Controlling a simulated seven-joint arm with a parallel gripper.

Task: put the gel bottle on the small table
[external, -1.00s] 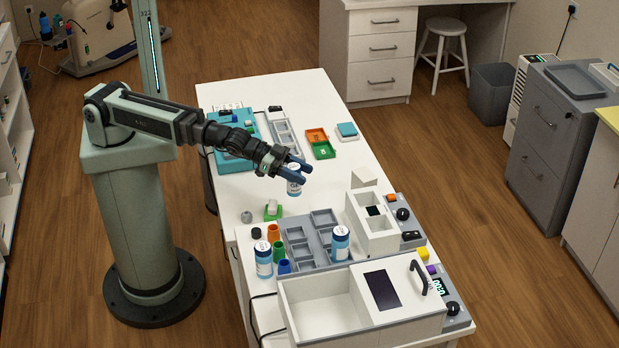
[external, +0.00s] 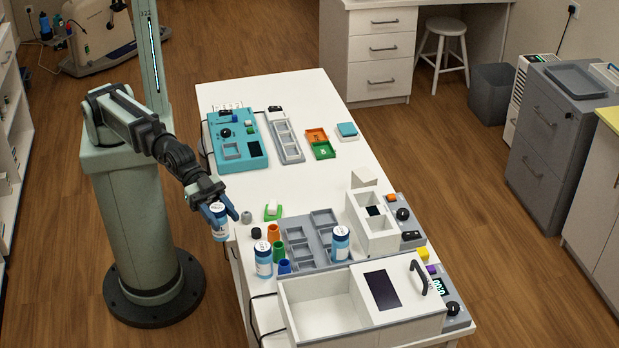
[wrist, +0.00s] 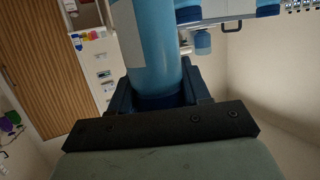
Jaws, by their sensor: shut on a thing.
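My gripper (external: 221,212) is shut on a blue bottle with a white label (external: 219,224). It holds the bottle roughly upright near the left edge of the long white table. In the wrist view the held bottle (wrist: 150,50) rises between the blue fingers. Two similar labelled bottles stand on the table: one at the front left (external: 264,260), one by the grey tray (external: 340,243). I cannot read the labels to tell which is gel. I cannot identify the small table for certain; a white stool (external: 446,30) stands at the back.
The long white table (external: 300,90) carries a teal panel (external: 239,140), a grey compartment tray (external: 312,243), and a white open box (external: 320,305) at the front. Orange (external: 273,233) and green (external: 279,251) cups stand near its left edge.

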